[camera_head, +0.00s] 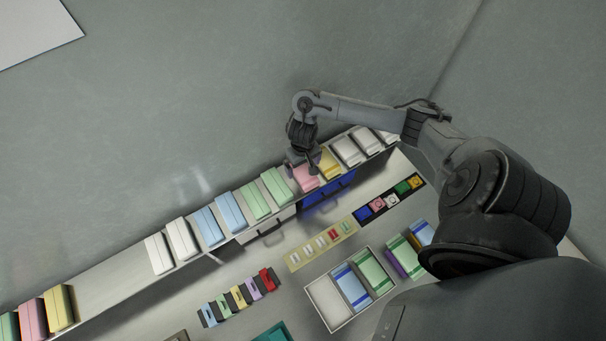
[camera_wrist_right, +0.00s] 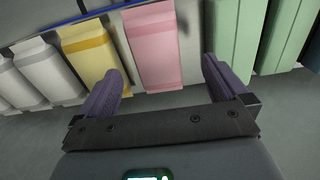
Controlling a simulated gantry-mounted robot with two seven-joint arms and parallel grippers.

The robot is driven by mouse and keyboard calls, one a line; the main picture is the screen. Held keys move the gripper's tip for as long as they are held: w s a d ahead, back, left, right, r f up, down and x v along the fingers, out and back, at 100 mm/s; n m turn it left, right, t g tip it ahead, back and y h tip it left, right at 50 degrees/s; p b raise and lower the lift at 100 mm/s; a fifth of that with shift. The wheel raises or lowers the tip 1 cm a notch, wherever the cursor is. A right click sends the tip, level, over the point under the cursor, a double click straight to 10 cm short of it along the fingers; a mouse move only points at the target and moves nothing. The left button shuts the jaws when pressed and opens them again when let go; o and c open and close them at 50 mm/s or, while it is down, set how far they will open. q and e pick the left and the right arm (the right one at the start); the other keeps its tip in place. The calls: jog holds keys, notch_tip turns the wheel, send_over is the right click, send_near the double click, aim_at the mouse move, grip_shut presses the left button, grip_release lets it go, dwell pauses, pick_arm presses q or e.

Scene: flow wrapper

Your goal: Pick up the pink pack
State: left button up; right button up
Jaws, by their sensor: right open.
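The pink pack (camera_head: 304,181) stands on the long conveyor between a light green pack and a yellow pack. In the right wrist view the pink pack (camera_wrist_right: 154,48) is upright near the middle. My right gripper (camera_head: 312,170) is directly over it in the head view, partly hiding it. In the wrist view the open jaws (camera_wrist_right: 161,68) show one finger towards the yellow pack's side and one towards the green side. The pink pack lies between and beyond the fingertips; whether they touch it I cannot tell. My left gripper is not in view.
A yellow pack (camera_wrist_right: 88,52) and a light green pack (camera_wrist_right: 234,36) flank the pink one closely. Blue, white and green packs line the conveyor, with another pink pack (camera_head: 32,319) at far left. A divided tray (camera_head: 331,305) and small coloured parts sit below.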

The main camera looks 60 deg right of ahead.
aim_at(303, 171)
jog(key=shift+w+d+f, duration=0.1)
jog(key=shift+d+f, duration=0.15)
jog(key=shift+f, duration=1.05)
jog(key=shift+w+d+f, duration=0.1)
jog(key=shift+d+f, duration=0.1)
jog(key=shift+f, duration=1.1)
jog(key=c, duration=1.1)
jog(key=shift+r, duration=0.15)
jog(key=shift+c, duration=0.2)
